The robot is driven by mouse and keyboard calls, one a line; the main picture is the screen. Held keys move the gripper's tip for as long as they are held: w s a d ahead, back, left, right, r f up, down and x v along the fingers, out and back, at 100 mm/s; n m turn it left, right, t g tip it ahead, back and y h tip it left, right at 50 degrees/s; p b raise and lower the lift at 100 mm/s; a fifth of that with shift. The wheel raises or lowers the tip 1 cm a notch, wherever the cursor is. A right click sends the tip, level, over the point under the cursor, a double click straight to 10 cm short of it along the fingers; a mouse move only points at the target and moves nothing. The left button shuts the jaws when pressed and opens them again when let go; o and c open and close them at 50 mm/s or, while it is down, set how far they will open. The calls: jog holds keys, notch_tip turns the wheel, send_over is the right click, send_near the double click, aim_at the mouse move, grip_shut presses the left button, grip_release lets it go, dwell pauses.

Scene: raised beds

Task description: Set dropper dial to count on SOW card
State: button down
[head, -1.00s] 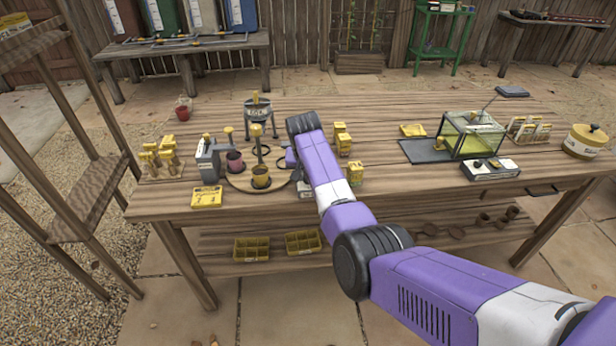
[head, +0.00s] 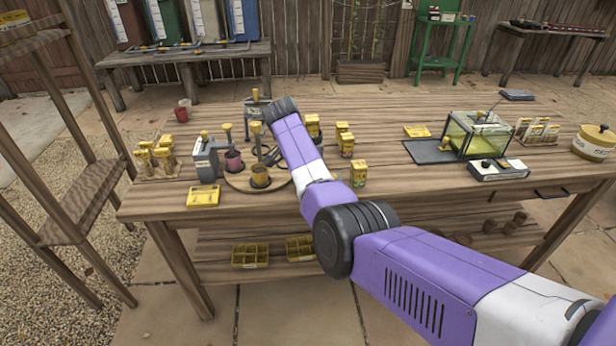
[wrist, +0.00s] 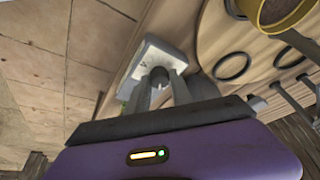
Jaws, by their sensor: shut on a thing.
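My gripper (wrist: 161,78) is seen in the wrist view, shut on a small dark grey round knob, apparently the dropper dial (wrist: 159,74). The knob sits against a pale grey block (wrist: 150,50), apparently the dropper, near the table edge beside the round wooden board. A faint mark on the block is too small to read. In the head view my forearm hides the dropper and most of my gripper. The yellow SOW card (head: 203,196) lies flat at the table's front left; its figures are too small to read surely.
A round board (head: 236,182) carries a yellow pot (head: 261,177) and a pink pot (head: 234,161), close to my gripper. A grey device (head: 205,165) stands at its left.

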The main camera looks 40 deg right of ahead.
dwell(0.3)
jog(key=c, duration=1.1)
grip_release()
jog(key=shift+c, duration=0.2)
jog(key=v, duration=0.7)
jog(key=shift+r, duration=0.4)
jog(key=shift+a, duration=0.1)
